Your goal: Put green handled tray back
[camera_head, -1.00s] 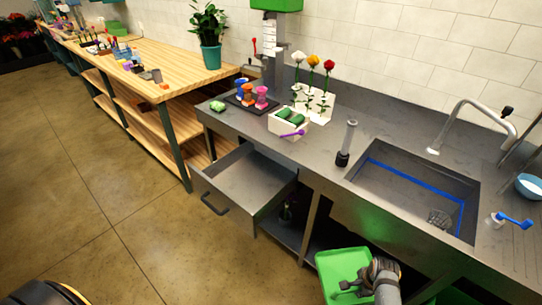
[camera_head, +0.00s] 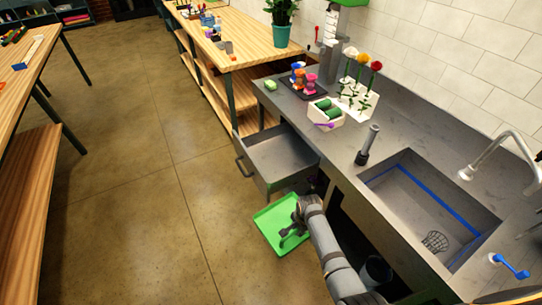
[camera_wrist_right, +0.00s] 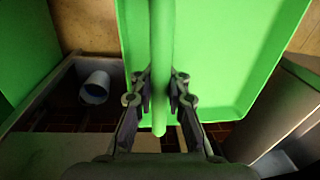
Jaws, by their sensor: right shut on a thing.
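The green handled tray (camera_head: 272,226) is in the air in front of the sink counter, below the open drawer. My right gripper (camera_head: 292,232) is shut on its handle. In the right wrist view the handle (camera_wrist_right: 161,65) is a green bar running between the two fingers (camera_wrist_right: 160,97), with the flat tray behind it (camera_wrist_right: 225,50). My left gripper is not in view.
An open empty grey drawer (camera_head: 279,156) juts from the counter (camera_head: 345,160) just behind the tray. The space under the sink is open, with a pale bucket (camera_head: 376,270) inside. The floor (camera_head: 140,215) to the left is clear. A wooden table (camera_head: 25,75) stands at far left.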

